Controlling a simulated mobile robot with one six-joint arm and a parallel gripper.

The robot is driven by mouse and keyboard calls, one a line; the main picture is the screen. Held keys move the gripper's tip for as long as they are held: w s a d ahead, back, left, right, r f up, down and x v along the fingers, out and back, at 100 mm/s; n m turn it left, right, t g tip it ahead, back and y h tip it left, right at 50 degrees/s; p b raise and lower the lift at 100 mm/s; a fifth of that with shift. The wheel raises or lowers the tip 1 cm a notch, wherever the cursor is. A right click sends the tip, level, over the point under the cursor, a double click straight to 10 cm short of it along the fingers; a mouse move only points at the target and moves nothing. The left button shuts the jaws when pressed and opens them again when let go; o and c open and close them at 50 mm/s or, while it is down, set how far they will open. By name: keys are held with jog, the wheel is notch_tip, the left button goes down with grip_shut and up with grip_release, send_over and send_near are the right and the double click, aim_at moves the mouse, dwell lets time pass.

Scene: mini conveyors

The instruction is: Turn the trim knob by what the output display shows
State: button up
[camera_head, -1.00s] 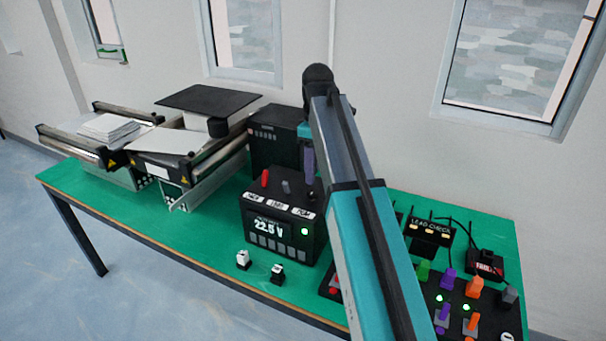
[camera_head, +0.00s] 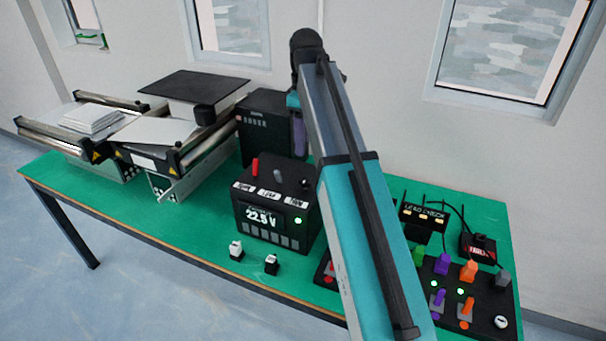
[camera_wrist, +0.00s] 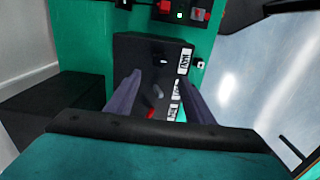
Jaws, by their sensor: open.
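The black power supply box (camera_head: 270,211) stands on the green table, its front output display (camera_head: 259,216) reading about 22.5 V, the last digit blurry. Its sloped top carries a red lever (camera_head: 255,166), a grey lever (camera_head: 277,175) and a small dark knob (camera_head: 305,184) above the right label, apparently the trim knob. In the wrist view the red lever (camera_wrist: 151,113), grey lever (camera_wrist: 158,91) and dark knob (camera_wrist: 163,63) line up under my gripper (camera_wrist: 162,79). My gripper is open and empty, its two fingers apart on either side of that row, apparently above the box.
A black box (camera_head: 263,122) stands behind the supply. Mini conveyors (camera_head: 195,150) are at left. Two small white-topped switches (camera_head: 236,250) sit in front. A lead-check unit (camera_head: 424,218) and a panel of coloured plugs (camera_head: 462,295) are at right.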

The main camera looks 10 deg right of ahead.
aim_at(305, 180)
jog(key=shift+f+p, duration=1.85)
jog(key=shift+f, duration=4.4)
jog(key=shift+c, duration=0.2)
jog(key=c, duration=1)
